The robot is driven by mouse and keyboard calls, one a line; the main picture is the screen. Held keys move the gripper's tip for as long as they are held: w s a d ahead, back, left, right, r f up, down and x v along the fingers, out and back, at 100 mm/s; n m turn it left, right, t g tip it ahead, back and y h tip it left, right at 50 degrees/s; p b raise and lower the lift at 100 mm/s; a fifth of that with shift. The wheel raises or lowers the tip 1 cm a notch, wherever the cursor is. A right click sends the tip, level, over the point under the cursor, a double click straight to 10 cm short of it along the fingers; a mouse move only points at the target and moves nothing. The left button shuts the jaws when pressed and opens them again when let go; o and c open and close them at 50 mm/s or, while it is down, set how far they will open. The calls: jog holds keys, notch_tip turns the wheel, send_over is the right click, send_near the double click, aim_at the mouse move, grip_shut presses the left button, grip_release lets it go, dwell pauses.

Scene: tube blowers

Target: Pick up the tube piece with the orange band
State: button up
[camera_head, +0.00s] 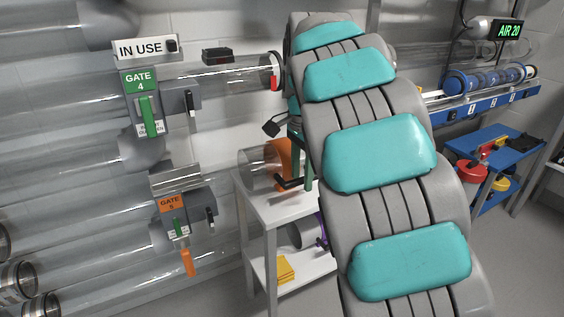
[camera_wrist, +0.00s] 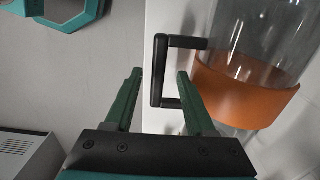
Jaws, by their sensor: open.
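The tube piece (camera_head: 258,172) is a short clear tube with an orange band (camera_head: 284,158), lying on top of the white cart. In the wrist view the clear tube (camera_wrist: 262,40) and its orange band (camera_wrist: 240,95) fill the right side. A black bracket-shaped handle (camera_wrist: 157,75) sticks out from the tube to the left. My gripper (camera_wrist: 160,76) is open and empty, with its green fingertips on either side of the handle's long bar in the picture. I cannot tell whether the bar is at fingertip depth. In the head view my arm hides part of the gripper and tube.
The white cart (camera_head: 262,204) has a lower shelf with yellow items (camera_head: 285,268) and a grey tube piece. A blue table (camera_head: 498,150) stands at right.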

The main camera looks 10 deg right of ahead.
jog(key=shift+s+a+f, duration=0.1)
jog(key=shift+f, duration=1.2)
jog(key=shift+s+f, duration=0.1)
jog(key=shift+f, duration=1.15)
jog(key=shift+c, duration=0.3)
grip_shut()
